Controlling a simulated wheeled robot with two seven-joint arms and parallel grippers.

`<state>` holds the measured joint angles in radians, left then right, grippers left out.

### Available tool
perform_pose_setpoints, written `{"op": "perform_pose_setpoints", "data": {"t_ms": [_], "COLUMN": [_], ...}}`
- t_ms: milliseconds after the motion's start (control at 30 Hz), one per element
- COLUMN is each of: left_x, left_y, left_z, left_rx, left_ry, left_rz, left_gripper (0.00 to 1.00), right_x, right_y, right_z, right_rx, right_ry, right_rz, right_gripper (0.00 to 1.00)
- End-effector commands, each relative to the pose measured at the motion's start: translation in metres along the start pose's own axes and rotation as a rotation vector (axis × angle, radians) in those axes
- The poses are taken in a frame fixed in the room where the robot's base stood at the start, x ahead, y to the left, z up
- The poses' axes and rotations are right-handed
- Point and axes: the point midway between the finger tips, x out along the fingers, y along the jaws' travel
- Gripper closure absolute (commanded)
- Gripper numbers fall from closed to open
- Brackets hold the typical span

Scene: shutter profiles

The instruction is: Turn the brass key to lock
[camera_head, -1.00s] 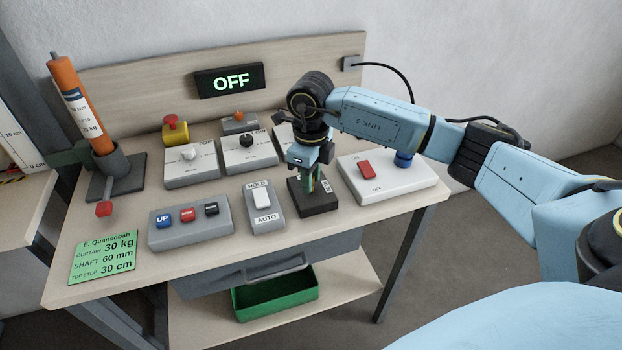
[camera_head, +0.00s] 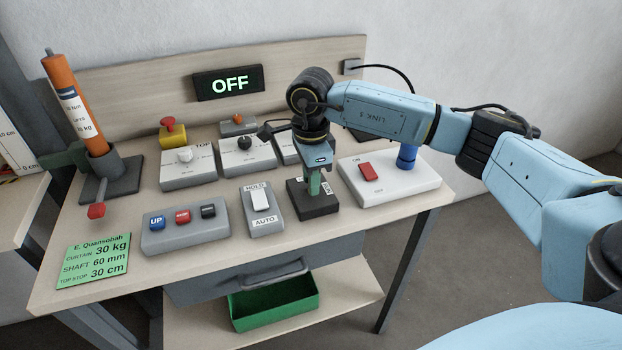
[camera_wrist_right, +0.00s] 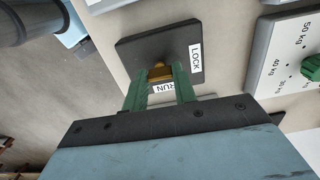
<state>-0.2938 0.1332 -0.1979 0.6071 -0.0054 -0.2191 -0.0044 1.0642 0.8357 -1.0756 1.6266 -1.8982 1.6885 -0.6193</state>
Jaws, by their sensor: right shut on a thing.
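The brass key (camera_wrist_right: 160,71) stands in a black lock block (camera_head: 318,207) on the table. In the right wrist view the block (camera_wrist_right: 133,48) carries a LOCK label (camera_wrist_right: 195,61) and a RUN label (camera_wrist_right: 165,87). My right gripper (camera_head: 313,189) points down over the block. Its green fingertips (camera_wrist_right: 160,80) are shut on the key, one on each side, and hide much of it. The key's exact angle is hard to tell. In the head view the key is hidden by the gripper. My left gripper is out of view.
A grey HOLD/AUTO switch box (camera_head: 262,222) stands close left of the block, and a white ON/OFF box (camera_head: 395,182) close right. Dial boxes (camera_head: 248,158) stand behind. A display (camera_head: 229,82) reads OFF. Bare table lies in front.

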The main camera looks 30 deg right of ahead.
Motion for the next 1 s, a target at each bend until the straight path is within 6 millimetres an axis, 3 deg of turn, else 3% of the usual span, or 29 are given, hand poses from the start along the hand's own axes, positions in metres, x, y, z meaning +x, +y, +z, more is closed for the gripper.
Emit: {"op": "perform_pose_setpoints", "data": {"t_ms": [600,633,767,800,1000], "left_x": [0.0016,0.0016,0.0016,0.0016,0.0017], "left_y": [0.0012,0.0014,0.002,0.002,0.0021], "left_z": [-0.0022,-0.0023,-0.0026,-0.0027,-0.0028], "left_rx": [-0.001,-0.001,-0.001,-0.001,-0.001], "left_ry": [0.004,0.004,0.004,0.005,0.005], "left_rz": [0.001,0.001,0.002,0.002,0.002], "left_gripper": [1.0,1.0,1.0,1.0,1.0], "right_x": [-0.0018,-0.0018,-0.0014,-0.0013,-0.0006], "right_y": [-0.0008,-0.0008,-0.0006,-0.0005,-0.0002], "right_z": [0.0007,0.0007,0.0006,0.0005,0.0004], "right_rx": [-0.045,-0.045,-0.044,-0.044,-0.043], "right_ry": [-0.003,-0.003,-0.002,-0.002,-0.001], "right_rz": [-0.004,-0.004,-0.003,-0.003,-0.001], "right_gripper": [0.96,0.72,0.54,0.51,0.51]}}
